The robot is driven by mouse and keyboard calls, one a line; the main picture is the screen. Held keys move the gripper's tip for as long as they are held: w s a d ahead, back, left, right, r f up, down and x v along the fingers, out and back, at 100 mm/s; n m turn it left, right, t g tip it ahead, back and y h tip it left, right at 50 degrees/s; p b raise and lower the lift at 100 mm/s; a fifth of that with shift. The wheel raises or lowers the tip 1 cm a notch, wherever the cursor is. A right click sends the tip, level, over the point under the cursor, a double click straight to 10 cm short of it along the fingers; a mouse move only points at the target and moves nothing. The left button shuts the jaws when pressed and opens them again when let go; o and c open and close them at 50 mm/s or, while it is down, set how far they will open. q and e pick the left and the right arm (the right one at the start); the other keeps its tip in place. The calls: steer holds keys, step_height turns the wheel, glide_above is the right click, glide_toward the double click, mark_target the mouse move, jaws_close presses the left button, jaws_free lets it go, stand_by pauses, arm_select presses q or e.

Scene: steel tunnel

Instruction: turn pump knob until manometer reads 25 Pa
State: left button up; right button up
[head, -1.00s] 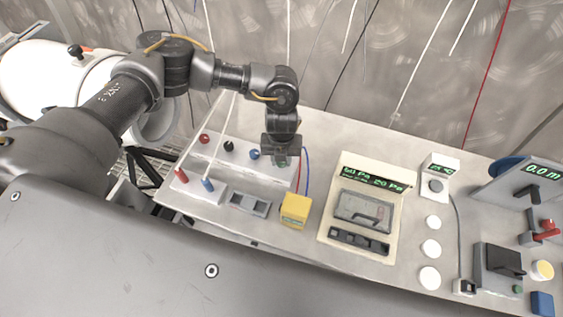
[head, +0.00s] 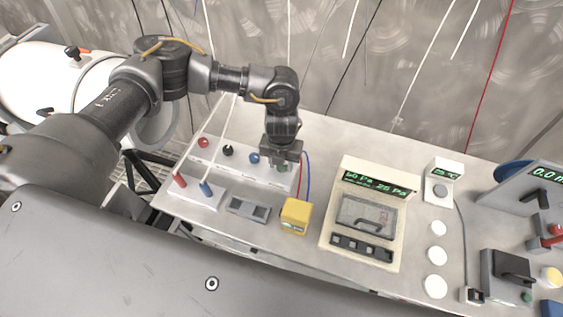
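The manometer (head: 388,232) is a cream box right of centre. Its green display shows a figure like 50 Pa on the left and 25 Pa on the right. A long white panel (head: 226,168) at the left of the bench carries red, black, blue and green knobs in a row. My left gripper (head: 283,160) points down at the panel's right end, its fingers around the green knob (head: 283,168). The fingers partly hide this knob. The gripper looks shut on it, though the contact is small in the picture. My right gripper is not in view.
A yellow box (head: 296,216) stands just right of the panel, with red and blue wires rising behind it. White round pieces (head: 437,256) and a small temperature box (head: 441,185) stand right of the manometer. The bench behind the manometer is clear.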

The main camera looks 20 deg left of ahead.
arm_select(q)
steer(key=shift+o, duration=1.1)
steer(key=shift+r, duration=0.15)
step_height(320, 180, up, 10)
steer(key=b, duration=0.2)
steer(key=shift+r, duration=0.25)
